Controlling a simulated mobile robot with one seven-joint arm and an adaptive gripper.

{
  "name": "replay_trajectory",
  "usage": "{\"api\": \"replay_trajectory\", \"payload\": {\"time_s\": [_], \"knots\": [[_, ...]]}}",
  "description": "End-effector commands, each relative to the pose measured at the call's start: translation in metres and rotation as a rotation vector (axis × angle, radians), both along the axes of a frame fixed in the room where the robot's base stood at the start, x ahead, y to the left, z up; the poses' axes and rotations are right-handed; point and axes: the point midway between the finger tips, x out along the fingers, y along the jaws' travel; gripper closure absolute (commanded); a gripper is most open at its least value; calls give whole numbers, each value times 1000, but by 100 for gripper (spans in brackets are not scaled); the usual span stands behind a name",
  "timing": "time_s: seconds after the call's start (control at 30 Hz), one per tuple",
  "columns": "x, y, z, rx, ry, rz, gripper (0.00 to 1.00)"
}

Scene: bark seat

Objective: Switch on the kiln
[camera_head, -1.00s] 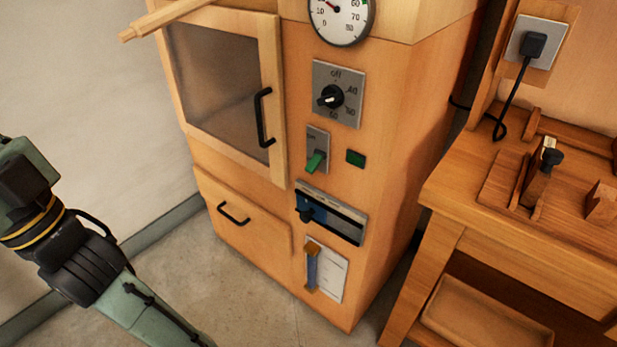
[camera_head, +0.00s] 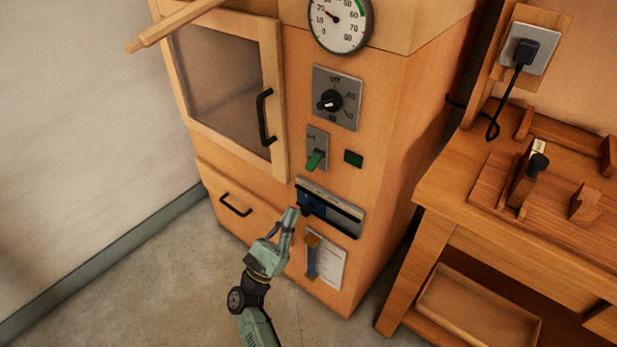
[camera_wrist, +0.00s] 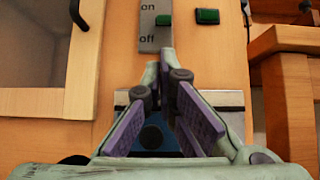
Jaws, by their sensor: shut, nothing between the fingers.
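The kiln (camera_head: 375,215) is a tall wooden cabinet. Its switch plate (camera_head: 322,137) carries a green lever (camera_head: 315,160) that points downward in the head view. The wrist view shows the lever (camera_wrist: 163,20) near the top edge, with "on" above "off" on the plate. A small dark green lamp (camera_head: 353,159) sits right of the switch and looks unlit. My gripper (camera_head: 293,212) is shut and empty, its fingertips below the switch, by the left end of the slot panel. In the wrist view my fingers (camera_wrist: 167,72) converge below the switch plate. Contact cannot be told.
A dial (camera_head: 330,101) marked "off" and a round gauge (camera_head: 340,18) sit above the switch. The slotted panel (camera_head: 340,212) with a dark knob and a hanging paper (camera_head: 327,264) are below. The door handle (camera_head: 264,117) juts out left. A workbench (camera_head: 470,225) stands right.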

Motion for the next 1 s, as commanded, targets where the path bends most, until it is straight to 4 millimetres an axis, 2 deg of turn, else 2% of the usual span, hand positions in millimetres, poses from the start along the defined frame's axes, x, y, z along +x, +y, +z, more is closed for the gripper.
{"api": "replay_trajectory", "payload": {"time_s": [0.37,0.57,0.8,1.0], "knots": [[0,-2,1,5,-2,0,100],[14,-12,20,4,-4,-2,100],[41,-31,50,3,-3,-2,100],[56,-42,64,3,-1,0,100]]}}
